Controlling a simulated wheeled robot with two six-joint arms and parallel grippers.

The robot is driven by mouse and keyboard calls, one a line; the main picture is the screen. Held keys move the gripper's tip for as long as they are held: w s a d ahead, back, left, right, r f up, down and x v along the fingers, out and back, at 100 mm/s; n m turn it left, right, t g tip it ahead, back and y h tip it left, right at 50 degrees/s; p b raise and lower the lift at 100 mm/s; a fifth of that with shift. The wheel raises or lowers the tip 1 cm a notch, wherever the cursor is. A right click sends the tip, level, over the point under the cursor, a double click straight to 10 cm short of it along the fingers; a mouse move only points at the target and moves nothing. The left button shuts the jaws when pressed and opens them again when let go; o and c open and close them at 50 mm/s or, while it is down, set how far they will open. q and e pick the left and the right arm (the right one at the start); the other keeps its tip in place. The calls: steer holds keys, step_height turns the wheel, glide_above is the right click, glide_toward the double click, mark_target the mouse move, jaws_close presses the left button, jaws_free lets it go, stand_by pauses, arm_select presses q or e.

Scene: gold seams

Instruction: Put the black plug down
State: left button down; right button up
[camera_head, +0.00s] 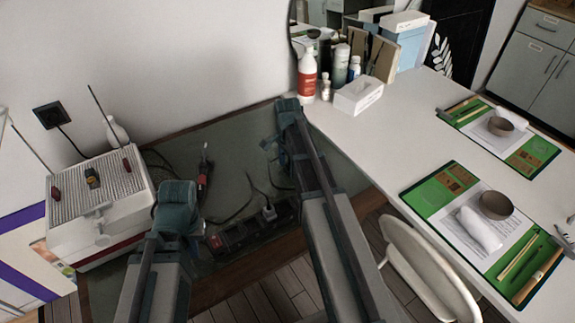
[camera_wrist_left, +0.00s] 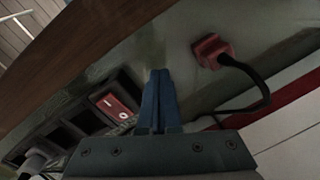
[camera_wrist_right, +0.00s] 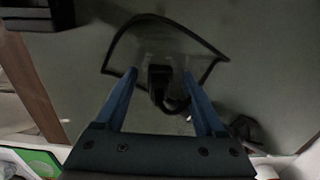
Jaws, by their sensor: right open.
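The black plug (camera_wrist_right: 158,79) shows in the right wrist view on the dark green tabletop, with its black cable looping around it. My right gripper (camera_wrist_right: 161,73) is open, its fingers on either side of the plug with a gap on each side. In the head view I cannot make out the plug near my right gripper. My left gripper (camera_wrist_left: 158,72) has its two fingers together with nothing seen between them, above the tabletop beside the power strip (camera_wrist_left: 120,92) with its red switch.
A red plug (camera_wrist_left: 212,50) with a black cable lies right of my left gripper. A white slotted box (camera_head: 100,200) stands at left. The white table (camera_head: 400,120) at right carries bottles and green mats.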

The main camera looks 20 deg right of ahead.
mark_target(287, 165)
step_height(287, 165, up, 13)
steer(key=p, duration=1.3)
arm_select(q)
step_height(287, 165, up, 13)
arm_select(e)
steer(key=s+a+n+h, duration=0.1)
steer(key=s+a+n, duration=1.7)
steer(key=a+n, duration=0.2)
steer(key=a, duration=0.2)
steer(key=shift+a+r, duration=0.15)
steer(key=shift+a, duration=0.15)
